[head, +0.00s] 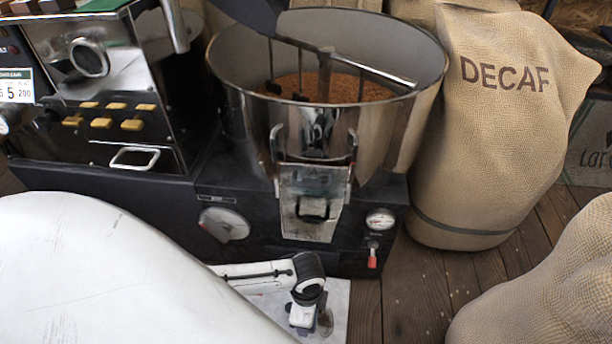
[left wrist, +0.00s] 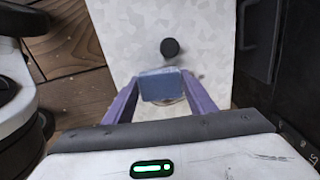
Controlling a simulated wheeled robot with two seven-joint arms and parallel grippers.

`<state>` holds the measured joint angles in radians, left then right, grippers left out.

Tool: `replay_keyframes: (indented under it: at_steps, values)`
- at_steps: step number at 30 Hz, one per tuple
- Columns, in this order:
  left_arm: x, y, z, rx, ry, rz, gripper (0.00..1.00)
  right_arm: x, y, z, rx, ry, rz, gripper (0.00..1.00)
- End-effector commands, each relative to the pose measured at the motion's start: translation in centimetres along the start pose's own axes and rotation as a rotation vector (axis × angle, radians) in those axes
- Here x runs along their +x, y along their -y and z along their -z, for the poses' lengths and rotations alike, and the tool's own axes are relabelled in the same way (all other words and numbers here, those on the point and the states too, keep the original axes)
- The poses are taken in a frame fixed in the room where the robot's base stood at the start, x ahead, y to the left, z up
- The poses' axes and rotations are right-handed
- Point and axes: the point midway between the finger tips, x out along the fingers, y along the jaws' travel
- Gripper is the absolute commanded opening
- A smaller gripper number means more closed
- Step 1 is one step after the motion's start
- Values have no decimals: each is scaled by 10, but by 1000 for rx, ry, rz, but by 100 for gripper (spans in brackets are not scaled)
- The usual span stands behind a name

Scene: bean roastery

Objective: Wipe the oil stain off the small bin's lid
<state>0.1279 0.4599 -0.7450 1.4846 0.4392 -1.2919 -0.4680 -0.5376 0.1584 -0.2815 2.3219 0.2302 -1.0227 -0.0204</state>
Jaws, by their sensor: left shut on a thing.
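My left gripper (left wrist: 162,88) is shut on a blue-grey block, seemingly a sponge (left wrist: 161,86), held between its two purple fingers. Below it lies the small bin's pale mottled lid (left wrist: 213,30), with a round black knob (left wrist: 170,48) ahead of the block. I cannot tell whether the block touches the lid. A strip of the lid (head: 338,300) also shows at the bottom of the head view, with my white and black left wrist over it. My right gripper is not in view.
The dark roaster base (head: 225,190) with its metal drum of beans (head: 325,90) stands just behind the lid. A DECAF sack (head: 500,130) stands to the right, and another sack (head: 550,290) is at the lower right. Wooden floor (head: 415,295) lies open between them.

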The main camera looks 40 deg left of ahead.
Motion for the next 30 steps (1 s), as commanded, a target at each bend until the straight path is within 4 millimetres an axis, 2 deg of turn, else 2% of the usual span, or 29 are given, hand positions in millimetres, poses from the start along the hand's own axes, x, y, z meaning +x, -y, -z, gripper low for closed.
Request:
replay_keyframes:
  at_steps: [30]
  values:
    - [18, 0, 0, 0, 0, 0, 33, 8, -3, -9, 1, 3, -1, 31]
